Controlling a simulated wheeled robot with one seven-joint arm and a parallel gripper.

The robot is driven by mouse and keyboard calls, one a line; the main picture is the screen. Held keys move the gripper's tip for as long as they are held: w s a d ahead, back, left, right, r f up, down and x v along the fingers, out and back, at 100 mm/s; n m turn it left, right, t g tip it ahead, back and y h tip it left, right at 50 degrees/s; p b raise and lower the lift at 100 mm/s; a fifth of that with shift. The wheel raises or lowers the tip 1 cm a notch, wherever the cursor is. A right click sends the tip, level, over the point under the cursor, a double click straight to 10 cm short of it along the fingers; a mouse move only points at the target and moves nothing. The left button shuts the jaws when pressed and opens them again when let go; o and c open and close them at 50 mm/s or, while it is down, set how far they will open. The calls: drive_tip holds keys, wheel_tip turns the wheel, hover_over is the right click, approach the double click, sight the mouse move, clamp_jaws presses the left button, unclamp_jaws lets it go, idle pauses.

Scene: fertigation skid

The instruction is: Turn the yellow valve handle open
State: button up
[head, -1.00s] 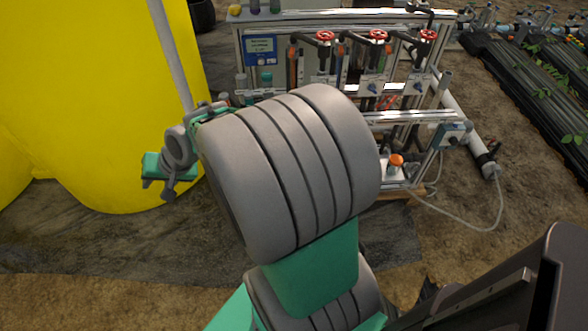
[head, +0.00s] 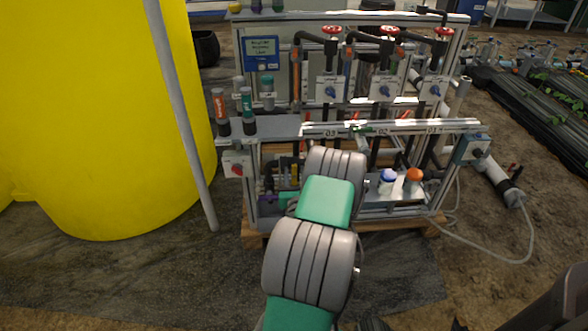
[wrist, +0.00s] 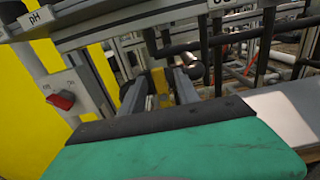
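The yellow valve handle (wrist: 159,82) shows in the wrist view as a small upright yellow piece ahead of my gripper (wrist: 160,90). My gripper is open, with one dark finger on each side of the handle in the picture. I cannot tell whether the handle is between the fingertips or just beyond them, and no contact is clear. In the head view, small yellow parts (head: 291,174) show low in the skid frame, left of my arm. My gripper is mostly hidden there behind my arm links.
A red switch (wrist: 62,100) on a grey box is left of my gripper. A silver rail (head: 390,127) crosses above my arm. Bottles with blue (head: 388,180) and orange (head: 413,175) caps stand to the right. A large yellow tank (head: 100,120) and a grey pole (head: 180,115) are at left.

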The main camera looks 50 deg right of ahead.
drive_tip(key=shift+x, duration=1.15)
drive_tip(key=shift+c, duration=0.5)
clamp_jaws()
